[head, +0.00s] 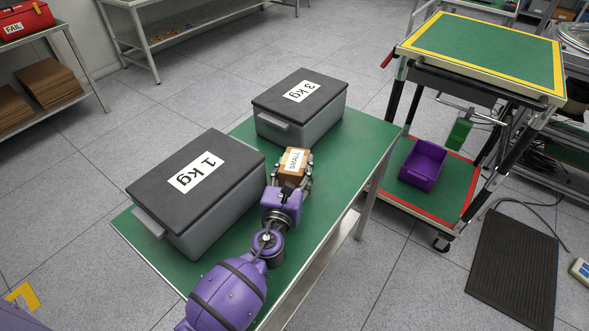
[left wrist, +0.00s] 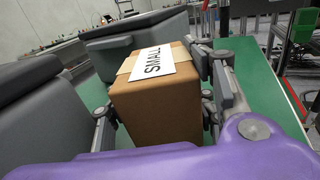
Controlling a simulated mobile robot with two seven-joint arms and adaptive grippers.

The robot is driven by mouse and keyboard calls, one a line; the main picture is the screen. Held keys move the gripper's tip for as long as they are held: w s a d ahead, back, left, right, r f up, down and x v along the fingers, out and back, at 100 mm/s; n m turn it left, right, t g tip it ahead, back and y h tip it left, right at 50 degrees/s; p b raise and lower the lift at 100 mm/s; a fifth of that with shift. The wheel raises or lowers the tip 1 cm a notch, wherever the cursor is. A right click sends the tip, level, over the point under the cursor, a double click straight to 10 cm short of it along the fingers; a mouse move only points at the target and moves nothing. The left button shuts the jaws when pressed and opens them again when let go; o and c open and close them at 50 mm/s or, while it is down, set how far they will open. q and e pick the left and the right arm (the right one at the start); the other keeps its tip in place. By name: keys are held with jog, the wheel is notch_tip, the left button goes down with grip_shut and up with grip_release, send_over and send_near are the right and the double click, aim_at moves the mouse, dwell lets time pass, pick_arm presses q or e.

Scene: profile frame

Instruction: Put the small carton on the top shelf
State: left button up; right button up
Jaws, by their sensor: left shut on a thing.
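The small carton (head: 294,164) is a brown box with a white "SMALL" label. My left gripper (head: 290,184) is shut on it, above the right part of the green table (head: 345,150). In the left wrist view the carton (left wrist: 158,105) sits upright between the two fingers of the left gripper (left wrist: 160,118). I cannot tell whether its underside touches the table. A wheeled trolley stands at the right, with a green, yellow-edged top shelf (head: 485,50) that is bare. My right gripper is not in view.
A grey "1 kg" box (head: 195,190) stands left of my gripper and a "3 kg" box (head: 300,105) stands beyond the carton. A purple bin (head: 423,165) sits on the trolley's lower shelf. A black mat (head: 513,265) lies on the floor.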

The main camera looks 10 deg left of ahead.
pick_arm(q)
jog(key=shift+f, duration=0.15)
jog(key=o, duration=1.5)
jog(key=shift+c, duration=0.2)
